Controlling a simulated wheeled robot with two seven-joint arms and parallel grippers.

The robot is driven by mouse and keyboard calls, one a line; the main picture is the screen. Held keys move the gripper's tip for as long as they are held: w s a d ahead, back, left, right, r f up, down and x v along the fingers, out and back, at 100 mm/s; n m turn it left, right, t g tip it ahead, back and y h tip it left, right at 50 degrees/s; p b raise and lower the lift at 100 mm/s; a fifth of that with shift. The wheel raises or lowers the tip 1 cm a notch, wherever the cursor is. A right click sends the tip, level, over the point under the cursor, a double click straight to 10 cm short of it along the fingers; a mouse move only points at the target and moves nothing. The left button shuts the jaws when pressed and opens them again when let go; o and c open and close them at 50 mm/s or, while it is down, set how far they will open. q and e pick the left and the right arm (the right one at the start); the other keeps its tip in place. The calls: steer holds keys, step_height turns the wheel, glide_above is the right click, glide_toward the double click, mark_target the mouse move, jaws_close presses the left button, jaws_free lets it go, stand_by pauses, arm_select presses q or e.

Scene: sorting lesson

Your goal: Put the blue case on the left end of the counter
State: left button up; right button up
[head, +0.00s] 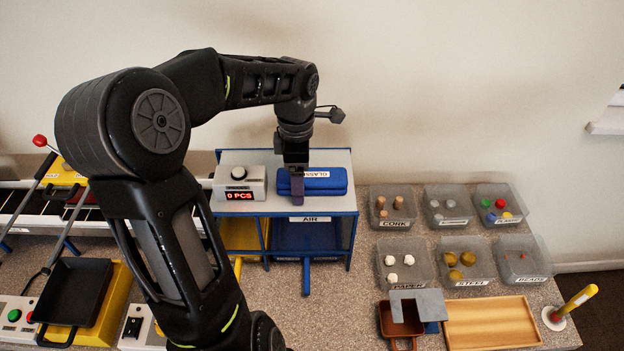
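The blue case (328,186) lies on top of the white, blue-edged stand (228,158), beside the counting device. A "GLASSES" label shows on or just behind its upper side. My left gripper (297,188) points down at the case's left part, with one finger in front of it. The other finger is hidden, so I cannot tell whether it grips the case. The speckled counter (330,318) runs across the view; part of its left end (22,258) shows bare between machines. My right gripper is not in view.
A counting device (240,186) reading "0 PCS" stands left of the case. Labelled clear bins (447,207), a wooden tray (490,322) and a brown pan (400,322) are at right. A black pan (75,295), control boxes and a red-knobbed lever (40,141) crowd the left.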

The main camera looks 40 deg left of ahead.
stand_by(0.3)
arm_select(q)
jaws_close()
step_height(320, 180, up, 10)
steer(key=shift+r+b, duration=0.1)
steer(key=shift+b, duration=0.5)
stand_by(0.6)
stand_by(0.5)
